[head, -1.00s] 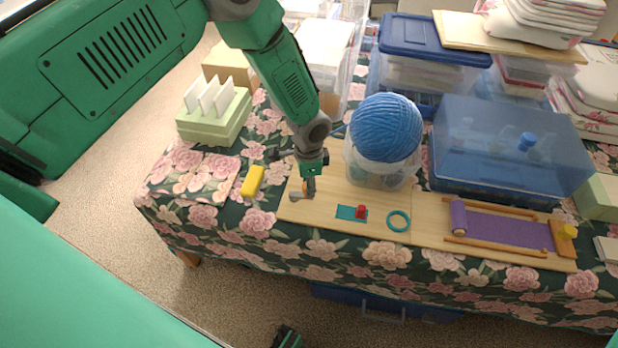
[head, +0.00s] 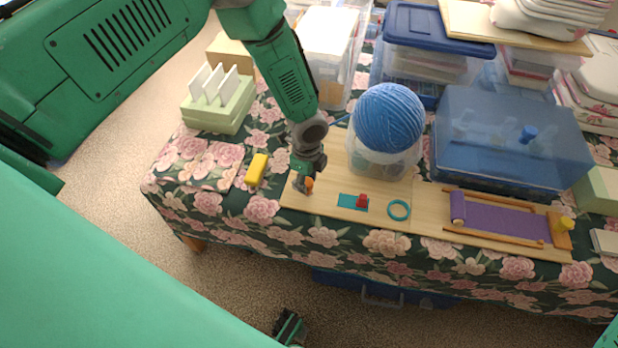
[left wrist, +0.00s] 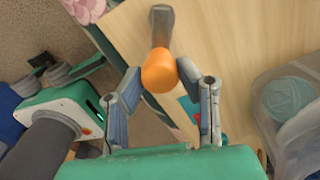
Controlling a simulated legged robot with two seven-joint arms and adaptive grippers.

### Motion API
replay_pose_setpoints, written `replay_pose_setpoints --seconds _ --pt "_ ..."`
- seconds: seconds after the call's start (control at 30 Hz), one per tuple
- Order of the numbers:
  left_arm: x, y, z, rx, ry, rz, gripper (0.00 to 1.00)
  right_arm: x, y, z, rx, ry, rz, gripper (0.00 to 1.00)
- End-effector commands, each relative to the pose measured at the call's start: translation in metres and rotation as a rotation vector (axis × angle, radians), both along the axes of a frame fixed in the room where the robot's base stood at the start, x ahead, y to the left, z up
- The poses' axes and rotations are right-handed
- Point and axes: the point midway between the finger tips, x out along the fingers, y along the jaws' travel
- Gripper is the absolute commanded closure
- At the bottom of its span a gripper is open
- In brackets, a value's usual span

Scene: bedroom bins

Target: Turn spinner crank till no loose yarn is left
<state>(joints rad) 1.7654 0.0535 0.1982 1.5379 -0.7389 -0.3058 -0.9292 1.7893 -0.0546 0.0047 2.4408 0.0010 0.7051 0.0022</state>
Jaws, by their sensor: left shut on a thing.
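My left gripper (head: 303,182) comes down at the left end of a light wooden board. It is shut on the orange knob (left wrist: 159,72) of a crank, whose grey arm (left wrist: 161,25) shows beyond it in the left wrist view. The orange knob also shows in the head view (head: 309,184); the gripper hides most of the crank there. Lighter blue yarn (left wrist: 288,97) shows inside a clear container in the left wrist view. My right gripper is not clearly seen.
On the board (head: 420,190) lie a teal pad with a red piece (head: 361,201), a teal ring (head: 398,210) and a purple strip (head: 500,224) on a wooden frame. A yellow block (head: 256,169) lies left. A blue lidded box (head: 510,150) stands behind.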

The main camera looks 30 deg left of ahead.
Motion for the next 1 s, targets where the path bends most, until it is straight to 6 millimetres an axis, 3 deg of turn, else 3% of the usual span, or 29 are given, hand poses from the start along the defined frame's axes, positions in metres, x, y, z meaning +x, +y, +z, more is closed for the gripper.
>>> replay_pose_setpoints --seconds 0.5,0.53,0.6,1.0 --pt "0.0025 0.003 0.0016 0.004 -0.006 -0.02 0.98 0.0 0.0 0.0007 0.0 0.0 0.0 0.49" --pt "0.0026 0.003 0.0017 0.004 -0.006 -0.02 0.66 0.0 0.0 0.0007 0.0 0.0 0.0 0.49" --pt "0.0024 0.0028 0.0016 0.003 -0.006 -0.02 0.49 0.0 0.0 0.0007 0.0 0.0 0.0 0.49" --pt "0.0014 0.0013 0.0078 0.001 -0.003 -0.02 0.49 -0.0024 0.0 0.0013 0.0 -0.003 0.0 0.49"
